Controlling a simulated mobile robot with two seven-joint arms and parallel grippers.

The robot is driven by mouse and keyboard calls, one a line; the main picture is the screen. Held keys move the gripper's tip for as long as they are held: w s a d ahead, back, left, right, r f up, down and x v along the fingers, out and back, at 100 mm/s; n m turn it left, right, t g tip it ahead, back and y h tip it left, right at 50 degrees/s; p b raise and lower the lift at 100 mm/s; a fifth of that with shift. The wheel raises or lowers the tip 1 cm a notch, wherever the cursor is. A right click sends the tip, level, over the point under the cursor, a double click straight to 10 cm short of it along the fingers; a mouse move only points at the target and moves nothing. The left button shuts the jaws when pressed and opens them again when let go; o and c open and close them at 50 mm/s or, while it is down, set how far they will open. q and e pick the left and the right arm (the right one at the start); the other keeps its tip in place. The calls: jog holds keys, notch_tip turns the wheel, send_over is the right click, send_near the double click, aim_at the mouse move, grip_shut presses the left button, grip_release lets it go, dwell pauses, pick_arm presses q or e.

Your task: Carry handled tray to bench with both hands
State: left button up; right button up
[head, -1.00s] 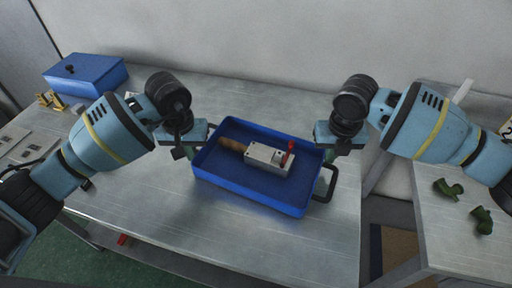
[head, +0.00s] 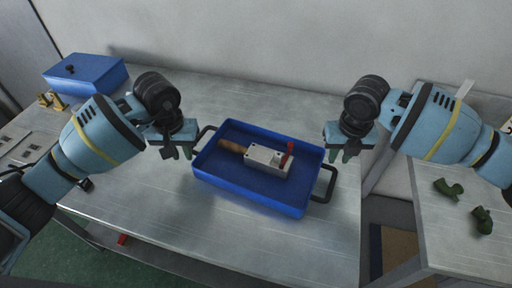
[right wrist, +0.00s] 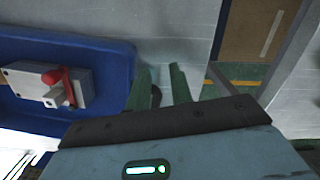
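The blue handled tray (head: 250,193) rests on the metal bench, with a dark handle at each short end. A grey metal block with a red lever (head: 268,159) and a wooden-handled tool (head: 232,146) lie in it. My left gripper (head: 178,154) is apart from the tray, beyond its left handle (head: 205,136). My right gripper (head: 346,155) is to the right of and above the right handle (head: 325,184), apart from it. The left fingers are small and partly hidden.
A blue lidded box (head: 85,74) and small brass parts (head: 52,101) stand at the bench's far left. A second table (head: 460,240) at the right holds green elbow parts (head: 448,188). A gap separates the two tables. The bench in front of the tray is clear.

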pick_arm(q)
notch_tip(320, 180, up, 12)
jog(key=s, duration=0.1)
dwell(0.4)
pick_arm(e)
jog(key=shift+r, duration=0.1)
notch_tip(320, 180, up, 12)
jog(key=s, duration=0.1)
dwell(0.3)
pick_arm(q)
jog(key=shift+f, duration=0.1)
dwell(0.4)
